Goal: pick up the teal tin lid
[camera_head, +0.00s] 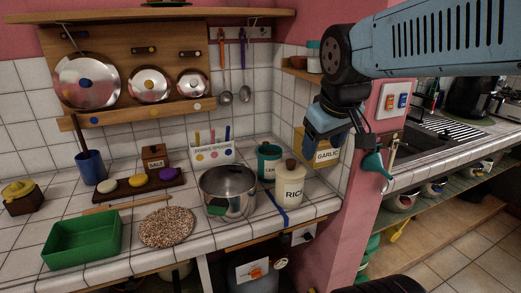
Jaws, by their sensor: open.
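A teal tin (269,162) with a pale label stands on the tiled counter, behind and left of the cream RICE tin (289,187). Its teal lid (268,149) seems to be on top; the detail is too small to be sure. My gripper (360,137) is in the air right of the tins, near the pink wall edge. It is open and apart from the teal tin. A teal funnel-like object (374,163) shows just below my gripper; I cannot tell how it is held up.
A GARLIC box (325,155) is on the wall behind my gripper. A green tray (82,240) and a speckled mat (167,227) lie at left.

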